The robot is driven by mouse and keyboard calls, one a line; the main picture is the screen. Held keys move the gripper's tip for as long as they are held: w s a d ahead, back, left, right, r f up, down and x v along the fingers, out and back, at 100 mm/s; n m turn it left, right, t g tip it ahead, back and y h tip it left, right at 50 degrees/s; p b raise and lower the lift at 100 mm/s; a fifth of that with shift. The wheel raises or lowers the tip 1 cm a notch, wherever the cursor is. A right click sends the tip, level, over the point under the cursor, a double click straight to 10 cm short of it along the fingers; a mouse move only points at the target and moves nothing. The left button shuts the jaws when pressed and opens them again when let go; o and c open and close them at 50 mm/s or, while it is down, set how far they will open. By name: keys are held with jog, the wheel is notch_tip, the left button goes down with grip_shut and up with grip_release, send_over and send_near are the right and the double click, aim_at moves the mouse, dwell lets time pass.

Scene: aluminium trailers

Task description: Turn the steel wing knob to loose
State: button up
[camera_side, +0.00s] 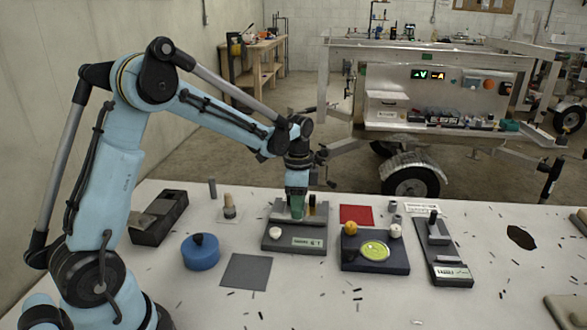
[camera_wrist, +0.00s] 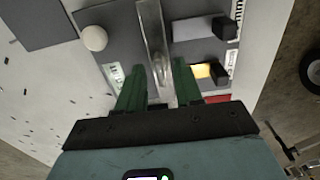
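My gripper (camera_side: 297,208), with green fingers, points down over a dark grey fixture block (camera_side: 280,243) that has a pale label and a white round knob (camera_side: 275,232). In the wrist view my gripper (camera_wrist: 159,85) has its two fingers apart. A pale, shiny metal strip (camera_wrist: 153,35) runs up the picture between them, with a rounded metal part (camera_wrist: 160,72) near the fingertips. This may be the steel wing knob, but its shape and setting are not clear. I cannot tell whether a finger touches it. In the side view the fingers hide this spot.
Right of the fixture stand a dark block (camera_side: 375,266) with a yellow-green disc and an orange ball (camera_side: 351,228), then another fixture (camera_side: 447,272). A blue round container (camera_side: 200,252) and grey mat (camera_side: 246,271) lie left. The white table's front is mostly clear, with small dark scraps.

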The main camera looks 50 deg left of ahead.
jog(key=shift+c, duration=0.4)
grip_shut()
jog(key=shift+n, duration=0.3)
jog(key=n, duration=1.3)
jog(key=shift+n, duration=2.1)
